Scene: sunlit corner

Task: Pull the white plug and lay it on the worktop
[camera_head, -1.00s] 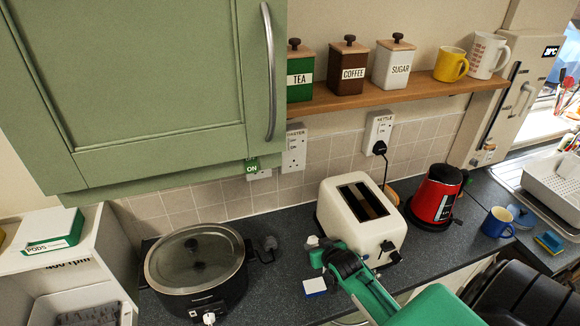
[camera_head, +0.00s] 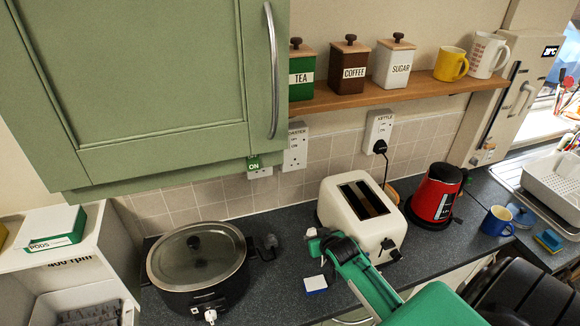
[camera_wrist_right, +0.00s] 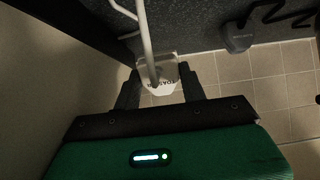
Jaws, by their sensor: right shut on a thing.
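The white plug (camera_wrist_right: 168,68) is between the two dark fingers of my right gripper (camera_wrist_right: 160,90) in the right wrist view, with its white cord running up from it. Part of a printed label shows on it. In the head view the white plug (camera_head: 311,232) is a small pale shape at the tip of my right gripper (camera_head: 318,242), left of the toaster. The gripper is shut on it, over the dark worktop (camera_head: 285,290); I cannot tell whether the plug touches the surface. The toaster socket (camera_head: 295,150) on the wall is empty. My left gripper is out of view.
The cream toaster (camera_head: 340,215) stands close right of the gripper, with the red kettle (camera_head: 434,195) beyond. The slow cooker (camera_head: 200,270) is to the left, with a dark plug (camera_head: 269,241) beside it.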

